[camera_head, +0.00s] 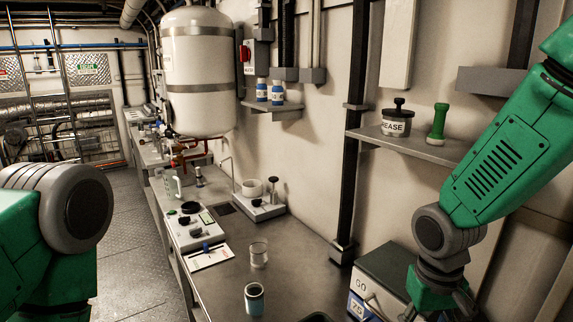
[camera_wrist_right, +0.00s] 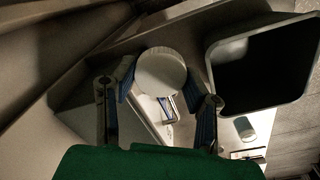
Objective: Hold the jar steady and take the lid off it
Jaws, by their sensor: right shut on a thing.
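My right gripper (camera_wrist_right: 160,78) is shut on a white round thing (camera_wrist_right: 160,66) in the right wrist view, its blue-padded fingers on either side. The thing looks like a lid seen from above; I cannot tell whether a jar is beneath it. In the head view the right gripper (camera_head: 437,305) is cut off by the bottom edge, and what it holds is hidden. My left arm (camera_head: 60,230) is at the left; its gripper is out of view.
A dark cup-like container (camera_head: 254,300) and a clear glass (camera_head: 258,255) stand on the grey bench (camera_head: 215,285). A grey box (camera_head: 388,268) is beside my right gripper. A grease jar (camera_head: 396,124) and green-handled tool (camera_head: 438,122) stand on the shelf (camera_head: 425,149). A dark opening (camera_wrist_right: 262,65) lies right of the fingers.

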